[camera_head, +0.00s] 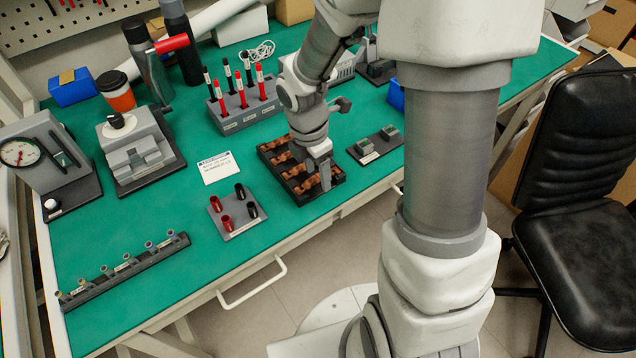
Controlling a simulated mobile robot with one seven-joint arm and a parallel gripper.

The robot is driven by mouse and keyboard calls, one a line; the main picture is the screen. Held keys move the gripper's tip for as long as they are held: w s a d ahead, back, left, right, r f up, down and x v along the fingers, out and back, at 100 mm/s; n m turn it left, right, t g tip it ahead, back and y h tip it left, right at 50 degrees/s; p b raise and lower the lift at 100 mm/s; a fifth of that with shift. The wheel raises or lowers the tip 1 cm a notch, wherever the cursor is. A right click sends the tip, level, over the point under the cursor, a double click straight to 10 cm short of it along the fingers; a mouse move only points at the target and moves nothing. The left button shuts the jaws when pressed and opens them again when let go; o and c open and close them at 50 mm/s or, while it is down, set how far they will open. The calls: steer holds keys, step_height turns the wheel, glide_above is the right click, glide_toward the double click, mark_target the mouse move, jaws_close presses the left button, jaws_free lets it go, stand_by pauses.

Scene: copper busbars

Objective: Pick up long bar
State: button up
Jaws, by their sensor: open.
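Several copper bars (293,171) with a wavy shape lie in rows in a black tray (299,203) near the front edge of the green bench. I cannot tell by size which one is the long bar. My gripper (325,188) points down over the right part of the tray, at or just above the bars. Its jaws are open. The gripper and wrist hide part of the tray and the bars under them, and contact with a bar cannot be made out.
Left of the tray are a grey block with red and black sleeves (236,220) and a white label card (217,168). A grey rack with red markers (245,108) stands behind. A dark plate with small blocks (376,144) lies to the right.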

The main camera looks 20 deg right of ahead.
jaws_close()
stand_by(0.5)
